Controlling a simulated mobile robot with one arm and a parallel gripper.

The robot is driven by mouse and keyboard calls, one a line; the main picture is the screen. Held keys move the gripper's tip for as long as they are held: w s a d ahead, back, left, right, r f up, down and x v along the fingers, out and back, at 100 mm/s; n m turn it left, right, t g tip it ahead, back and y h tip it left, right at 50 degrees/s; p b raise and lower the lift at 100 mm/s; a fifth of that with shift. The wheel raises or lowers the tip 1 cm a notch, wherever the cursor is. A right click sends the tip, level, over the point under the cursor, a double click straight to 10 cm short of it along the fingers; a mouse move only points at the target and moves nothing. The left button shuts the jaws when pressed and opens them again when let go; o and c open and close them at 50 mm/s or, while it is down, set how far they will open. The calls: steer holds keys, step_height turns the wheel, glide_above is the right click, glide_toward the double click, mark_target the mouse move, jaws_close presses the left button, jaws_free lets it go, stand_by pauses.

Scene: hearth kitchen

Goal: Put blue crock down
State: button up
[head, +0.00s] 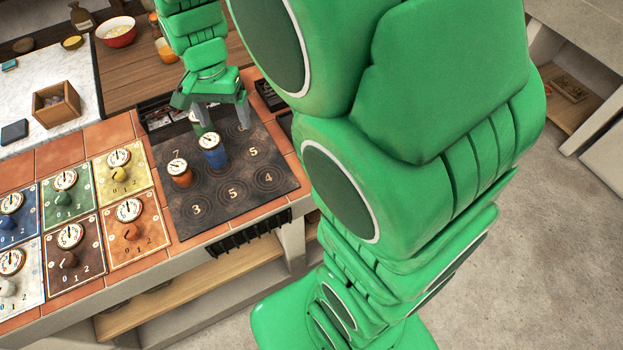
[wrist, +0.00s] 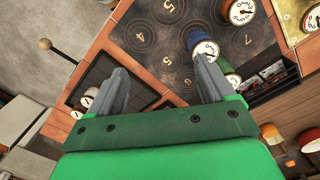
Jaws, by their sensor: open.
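The blue crock (head: 213,152) stands upright on the dark hob plate (head: 265,180), with a round dial on its lid. In the wrist view, the blue crock (wrist: 198,38) is just beyond the right finger's tip; I cannot tell if they touch. My gripper (head: 222,116) is open, fingers pointing down over the back of the plate, behind the crock in the head view. In the wrist view the space between the fingers (wrist: 163,70) is empty.
An orange crock (head: 180,174) stands left of the blue one. A green crock (head: 201,128) is partly hidden by my finger. Numbered rings at the plate's front and right are bare. Coloured knob tiles (head: 70,200) lie left. A wooden box (head: 56,104) stands on the pale counter.

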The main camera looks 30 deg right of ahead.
steer(key=s+d+r+n, duration=0.1)
steer(key=s+d+n, duration=0.1)
steer(key=s, duration=0.6)
steer(key=s+d+r+n+g, duration=0.1)
steer(key=s+d+r+n, duration=0.1)
steer(key=s, duration=0.7)
steer(key=s+d+r+n, duration=0.1)
steer(key=s+d+n, duration=0.1)
steer(key=s, duration=0.6)
steer(key=shift+s+d+r+n, duration=0.25)
steer(key=shift+d+n, duration=0.15)
steer(key=shift+n, duration=0.1)
